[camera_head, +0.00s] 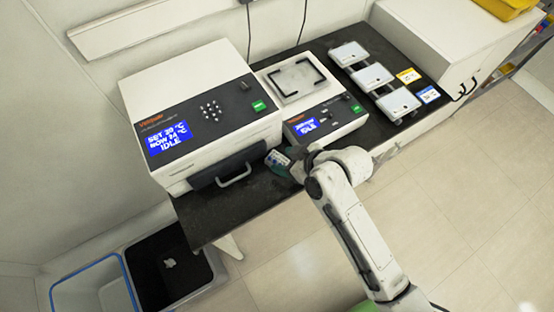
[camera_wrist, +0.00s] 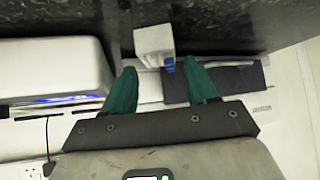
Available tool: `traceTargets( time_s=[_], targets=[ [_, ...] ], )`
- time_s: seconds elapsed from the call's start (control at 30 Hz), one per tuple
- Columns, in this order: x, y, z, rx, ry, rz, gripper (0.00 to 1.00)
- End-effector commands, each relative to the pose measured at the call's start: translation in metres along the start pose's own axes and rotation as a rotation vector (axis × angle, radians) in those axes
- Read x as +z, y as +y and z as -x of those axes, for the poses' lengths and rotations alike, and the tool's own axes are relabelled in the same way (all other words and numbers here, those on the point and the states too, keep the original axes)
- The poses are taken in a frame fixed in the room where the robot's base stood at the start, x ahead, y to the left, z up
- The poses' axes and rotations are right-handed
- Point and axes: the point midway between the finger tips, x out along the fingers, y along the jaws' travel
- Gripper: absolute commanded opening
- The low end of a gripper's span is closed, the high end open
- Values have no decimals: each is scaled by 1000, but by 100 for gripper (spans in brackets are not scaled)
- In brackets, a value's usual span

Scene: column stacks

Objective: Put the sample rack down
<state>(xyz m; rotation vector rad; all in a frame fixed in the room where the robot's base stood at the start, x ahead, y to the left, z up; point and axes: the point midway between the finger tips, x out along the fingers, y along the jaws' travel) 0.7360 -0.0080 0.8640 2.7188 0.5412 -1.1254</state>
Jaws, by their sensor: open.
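A small white sample rack with a blue patch (camera_head: 277,158) is on the black bench, between the large instrument and the smaller one, right at my gripper. In the wrist view the white block (camera_wrist: 153,40) lies just beyond and between my green fingertips, against the dark bench surface. My gripper (camera_wrist: 160,69) is open, with a gap between its two fingers. In the head view my gripper (camera_head: 286,167) is low over the bench's front part, and my wrist hides some of the area behind it.
The black bench (camera_head: 222,210) is bare at its front left. A large instrument (camera_head: 205,115) with a handled front stands behind. A smaller instrument (camera_head: 325,122) is close on the right. Several pale plates (camera_head: 372,77) sit on a rack farther right.

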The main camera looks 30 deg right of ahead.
Motion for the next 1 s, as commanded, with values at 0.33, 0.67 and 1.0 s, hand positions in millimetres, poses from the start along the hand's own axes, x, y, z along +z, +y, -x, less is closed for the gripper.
traceTargets(
  time_s=[0.33,0.67,1.0],
  targets=[
    [0,1,-40,1,-1,0,57],
    [0,1,-45,1,-1,0,56],
    [1,1,-44,1,-1,-1,23]
  ],
)
